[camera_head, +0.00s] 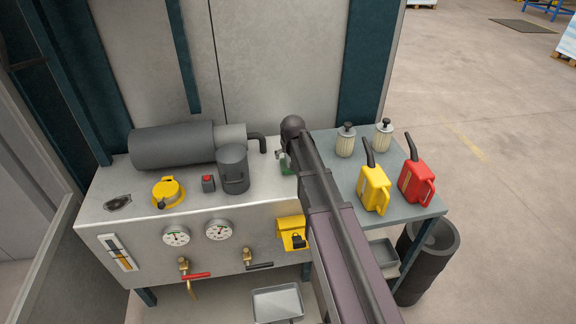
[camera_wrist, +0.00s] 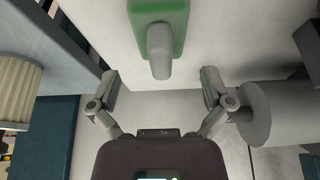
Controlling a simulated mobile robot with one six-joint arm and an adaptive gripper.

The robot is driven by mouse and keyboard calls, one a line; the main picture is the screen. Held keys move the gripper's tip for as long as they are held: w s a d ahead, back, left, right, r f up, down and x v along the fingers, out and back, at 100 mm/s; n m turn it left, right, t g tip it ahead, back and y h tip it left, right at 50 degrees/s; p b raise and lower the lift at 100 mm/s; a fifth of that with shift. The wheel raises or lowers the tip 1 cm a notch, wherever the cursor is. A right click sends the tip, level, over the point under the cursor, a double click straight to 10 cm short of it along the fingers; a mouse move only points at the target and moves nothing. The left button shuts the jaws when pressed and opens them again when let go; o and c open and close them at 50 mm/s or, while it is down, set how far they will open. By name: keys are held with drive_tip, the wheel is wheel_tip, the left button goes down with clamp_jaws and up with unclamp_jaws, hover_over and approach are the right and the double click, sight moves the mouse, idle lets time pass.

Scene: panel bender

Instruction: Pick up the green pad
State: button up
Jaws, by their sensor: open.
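The green pad (camera_wrist: 156,42) shows at the top middle of the wrist view. It is a green block with a rounded grey part (camera_wrist: 159,62) standing out from it, over a pale surface. In the head view only a small green patch (camera_head: 287,171) shows beside my arm, near the right end of the metal cabinet top. My gripper (camera_wrist: 159,78) is open and empty. Its fingertips are spread to either side of the grey part, a little short of the green block. In the head view my arm hides most of the gripper and pad.
The metal cabinet (camera_head: 135,210) holds a dark grey cylinder (camera_head: 172,144), a dark canister (camera_head: 233,170) and a yellow cap (camera_head: 168,192). The side table (camera_head: 338,180) to the right holds two pale filters (camera_head: 345,142), a yellow can (camera_head: 374,190) and a red can (camera_head: 416,184).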

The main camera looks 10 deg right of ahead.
sight(284, 162)
drive_tip(key=shift+b+x, duration=2.3)
drive_tip(key=shift+x, duration=0.3)
drive_tip(key=c, duration=1)
